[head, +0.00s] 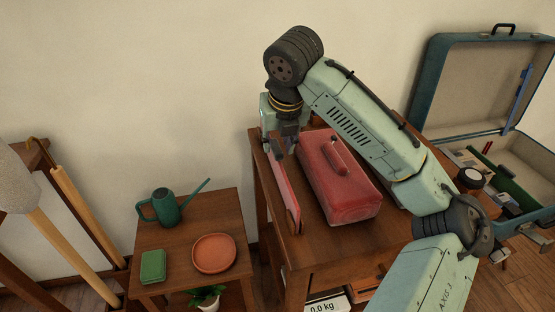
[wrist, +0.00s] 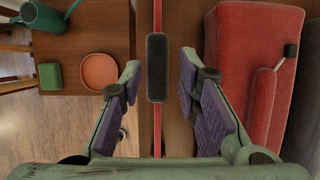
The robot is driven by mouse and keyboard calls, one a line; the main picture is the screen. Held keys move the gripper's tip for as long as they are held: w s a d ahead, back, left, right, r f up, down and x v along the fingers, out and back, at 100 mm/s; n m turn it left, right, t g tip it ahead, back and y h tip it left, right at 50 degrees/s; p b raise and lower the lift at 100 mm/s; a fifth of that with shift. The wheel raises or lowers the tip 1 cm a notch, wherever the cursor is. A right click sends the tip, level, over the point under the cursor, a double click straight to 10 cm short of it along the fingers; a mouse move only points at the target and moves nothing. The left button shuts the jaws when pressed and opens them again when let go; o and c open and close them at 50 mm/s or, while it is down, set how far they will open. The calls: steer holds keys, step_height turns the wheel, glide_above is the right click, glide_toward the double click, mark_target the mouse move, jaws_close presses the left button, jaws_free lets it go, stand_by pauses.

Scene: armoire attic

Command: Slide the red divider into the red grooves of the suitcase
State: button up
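The red divider (head: 286,188) is a thin panel standing on edge along the left side of the wooden table. In the wrist view I look down on its narrow red edge (wrist: 157,128), with a black grip pad (wrist: 156,68) on top. My gripper (wrist: 160,70) is open, one finger on each side of the pad, with gaps showing on both sides. In the head view my gripper (head: 286,142) is at the divider's far end, partly hidden by my arm. The teal suitcase (head: 432,88) lies open at the right; its red grooves cannot be made out.
A red metal box (head: 350,205) with a handle stands close right of the divider. Inside the suitcase are a green panel (head: 513,188) and small items. A lower table (head: 190,245) at left holds a watering can (head: 166,207), orange dish (head: 214,253) and green box (head: 153,266).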

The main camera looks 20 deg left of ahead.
steer(key=shift+p+x, duration=0.35)
steer(key=shift+x, duration=3.05)
steer(key=shift+s, duration=0.15)
steer(key=shift+a, duration=0.1)
jaws_close()
